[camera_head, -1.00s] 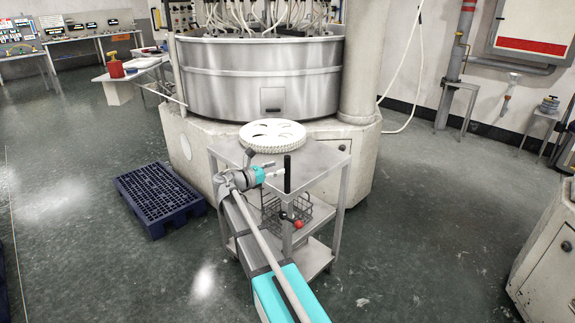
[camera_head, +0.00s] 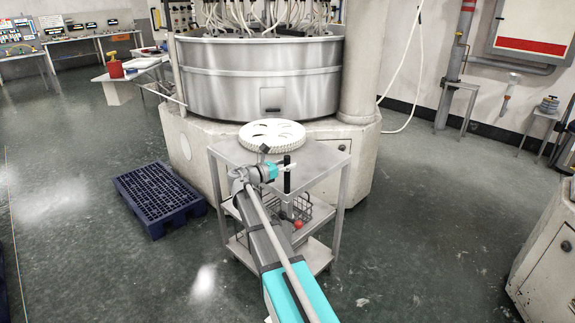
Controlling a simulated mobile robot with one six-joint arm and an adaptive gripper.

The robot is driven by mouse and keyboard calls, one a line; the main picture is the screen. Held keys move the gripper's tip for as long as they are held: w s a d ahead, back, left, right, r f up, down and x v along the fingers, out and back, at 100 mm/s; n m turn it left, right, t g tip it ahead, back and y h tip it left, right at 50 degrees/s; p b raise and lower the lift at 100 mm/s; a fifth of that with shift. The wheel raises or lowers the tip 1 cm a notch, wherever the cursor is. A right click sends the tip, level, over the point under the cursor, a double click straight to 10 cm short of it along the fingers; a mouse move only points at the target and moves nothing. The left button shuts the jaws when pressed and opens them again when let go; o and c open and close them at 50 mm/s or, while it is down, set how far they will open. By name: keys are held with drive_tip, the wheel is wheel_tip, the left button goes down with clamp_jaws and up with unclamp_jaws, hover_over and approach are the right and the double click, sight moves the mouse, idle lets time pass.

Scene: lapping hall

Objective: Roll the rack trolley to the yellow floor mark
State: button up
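The rack trolley (camera_head: 325,158) is a grey metal frame with shelves, standing in front of the big machine. A white slotted disc (camera_head: 272,134) lies on its top, and a wire basket (camera_head: 322,211) sits on a lower shelf, partly hidden by my arm. A black upright handle (camera_head: 287,181) rises at the trolley's near side. My gripper (camera_head: 287,166) is at the upper part of this handle, its pale fingers overlapping it in the picture. Whether they are closed around it is too small to tell. No clear yellow floor mark shows.
A dark blue pallet (camera_head: 158,193) lies on the floor left of the trolley. The round steel machine (camera_head: 262,80) on its pale base blocks the space behind. A pale cabinet (camera_head: 548,262) stands at the right edge. Floor is open at the left and right front.

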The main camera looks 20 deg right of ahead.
drive_tip(key=shift+a, duration=0.1)
clamp_jaws()
drive_tip(key=shift+s, duration=0.1)
